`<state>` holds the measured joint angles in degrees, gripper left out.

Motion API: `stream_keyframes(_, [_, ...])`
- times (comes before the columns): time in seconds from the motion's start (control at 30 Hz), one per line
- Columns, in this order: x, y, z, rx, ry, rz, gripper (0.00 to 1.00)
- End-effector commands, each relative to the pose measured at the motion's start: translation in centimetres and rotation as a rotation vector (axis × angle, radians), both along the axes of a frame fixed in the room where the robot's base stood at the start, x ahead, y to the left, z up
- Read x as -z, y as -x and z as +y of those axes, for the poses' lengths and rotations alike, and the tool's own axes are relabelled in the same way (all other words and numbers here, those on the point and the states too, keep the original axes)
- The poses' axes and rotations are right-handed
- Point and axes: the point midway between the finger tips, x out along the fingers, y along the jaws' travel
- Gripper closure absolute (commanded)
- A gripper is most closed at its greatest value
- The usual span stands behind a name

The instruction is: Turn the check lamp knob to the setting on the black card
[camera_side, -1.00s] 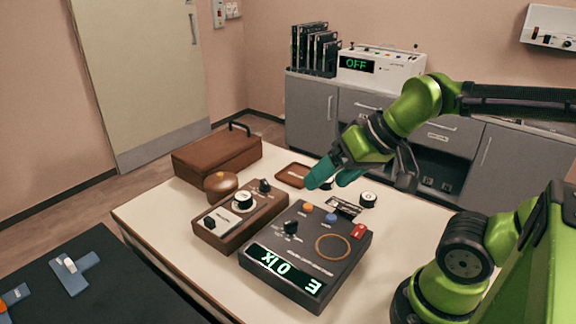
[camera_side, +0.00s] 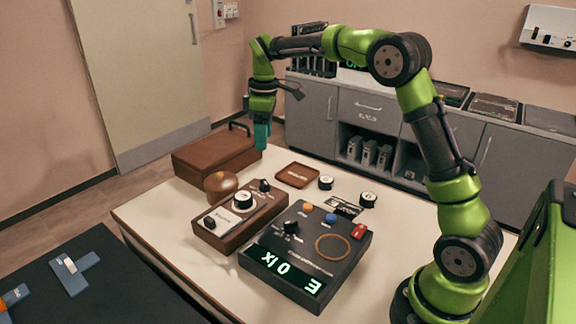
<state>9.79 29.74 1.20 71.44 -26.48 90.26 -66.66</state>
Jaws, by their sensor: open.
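My gripper (camera_side: 261,136) points straight down with teal fingers, open and empty, in the air over the right end of the brown case; it touches no knob. A wooden control box (camera_side: 228,238) carries a white-and-black round dial (camera_side: 243,201), a black knob (camera_side: 264,186) at its far end and a black knob (camera_side: 210,222) at its near end beside a pale label. A dark console (camera_side: 318,262) has a black knob (camera_side: 291,227). A small black card with white marks (camera_side: 340,208) lies behind the console; its print is too small to read. I cannot tell which knob is the check lamp's.
The console has a lit green display, orange and blue buttons and a red switch (camera_side: 359,231).

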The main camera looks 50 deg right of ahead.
Motion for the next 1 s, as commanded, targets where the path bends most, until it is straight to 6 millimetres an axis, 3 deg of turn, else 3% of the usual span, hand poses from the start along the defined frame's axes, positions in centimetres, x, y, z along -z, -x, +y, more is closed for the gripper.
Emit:
stream_keyframes(0.03, [0.4,-1.3,-0.7,-0.089,0.009,0.02,0.38])
stream_keyframes(0.13, [-0.3,-2.4,-1.4,-0.262,0.025,0.038,0.38])
stream_keyframes(0.27, [-2.3,-2.4,-1.4,-0.419,0.032,0.039,0.38])
stream_keyframes(0.47, [-1.7,-2.0,-1.2,-0.505,0.019,0.057,0.38])
stream_keyframes(0.67, [1.2,-1.9,-1.2,-0.506,0.017,0.058,0.38])
stream_keyframes(1.0, [8.8,-1.9,-1.2,-0.504,0.018,0.057,0.38])
